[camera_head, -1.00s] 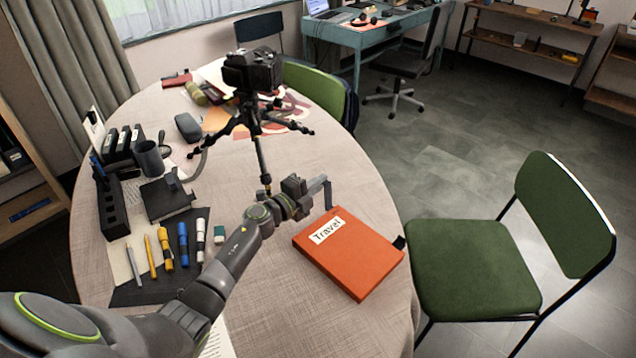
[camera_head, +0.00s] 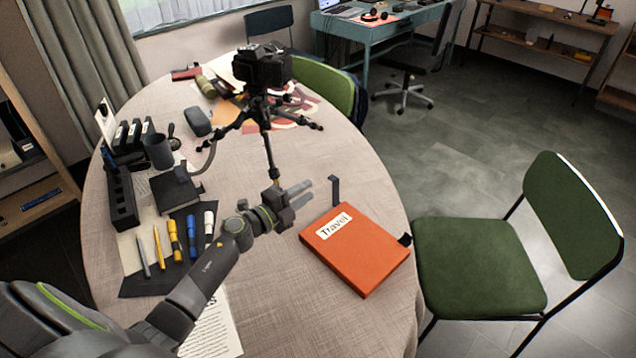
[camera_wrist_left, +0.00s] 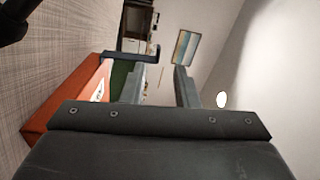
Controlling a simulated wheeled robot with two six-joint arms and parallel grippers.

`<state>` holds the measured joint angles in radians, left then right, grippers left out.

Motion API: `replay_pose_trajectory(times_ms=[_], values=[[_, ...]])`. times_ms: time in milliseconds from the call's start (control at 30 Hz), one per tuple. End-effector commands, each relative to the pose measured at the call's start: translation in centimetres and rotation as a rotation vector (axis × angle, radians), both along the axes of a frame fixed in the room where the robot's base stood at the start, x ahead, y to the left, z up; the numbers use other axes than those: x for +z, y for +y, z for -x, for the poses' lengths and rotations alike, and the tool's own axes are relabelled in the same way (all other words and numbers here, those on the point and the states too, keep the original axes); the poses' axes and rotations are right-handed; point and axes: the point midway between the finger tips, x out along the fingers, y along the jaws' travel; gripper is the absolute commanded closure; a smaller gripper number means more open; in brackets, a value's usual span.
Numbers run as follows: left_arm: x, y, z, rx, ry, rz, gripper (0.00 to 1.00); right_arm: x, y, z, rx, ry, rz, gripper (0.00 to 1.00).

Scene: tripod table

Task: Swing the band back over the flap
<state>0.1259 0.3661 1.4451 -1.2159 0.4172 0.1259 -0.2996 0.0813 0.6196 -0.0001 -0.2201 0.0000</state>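An orange case or notebook (camera_head: 362,262) labelled "Travel" lies on the round table. A dark band (camera_head: 335,190) stands up at its far left corner, its tip bent over; it also shows in the left wrist view (camera_wrist_left: 131,55). The band is not across the orange top face, which I take to be the flap. My left gripper (camera_head: 308,190) is just left of the band, apart from it. Its fingers (camera_wrist_left: 160,88) are parallel with a clear gap and nothing between them. My right gripper is out of view.
A camera on a tripod (camera_head: 262,68) stands behind my left gripper. Pens lie on a dark mat (camera_head: 190,222) at left, near a mug (camera_head: 158,152). A black tab (camera_head: 405,239) sticks out at the case's right corner. A green chair (camera_head: 478,265) stands to the right.

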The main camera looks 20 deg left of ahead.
Motion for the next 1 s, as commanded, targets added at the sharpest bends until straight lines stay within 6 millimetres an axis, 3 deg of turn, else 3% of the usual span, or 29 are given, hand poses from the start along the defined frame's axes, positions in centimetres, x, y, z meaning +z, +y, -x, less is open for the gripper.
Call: replay_pose_trajectory(times_ms=[200, 600, 733, 833, 1000], values=[[-0.1, 1.3, 2.9, 0.001, 0.001, 0.000, 0.73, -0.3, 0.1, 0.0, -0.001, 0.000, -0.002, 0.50], [0.0, 1.5, 3.7, -0.001, 0.000, 0.000, 0.73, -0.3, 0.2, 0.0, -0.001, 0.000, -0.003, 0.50], [0.2, 1.5, 3.6, 0.003, 0.001, 0.025, 0.88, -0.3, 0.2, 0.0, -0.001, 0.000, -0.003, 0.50], [0.8, 1.6, 3.5, 0.018, 0.010, 0.128, 1.00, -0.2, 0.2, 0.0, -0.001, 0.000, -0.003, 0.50], [2.4, 2.4, 3.0, 0.064, 0.052, 0.505, 1.00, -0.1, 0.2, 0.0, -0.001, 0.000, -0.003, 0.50]])
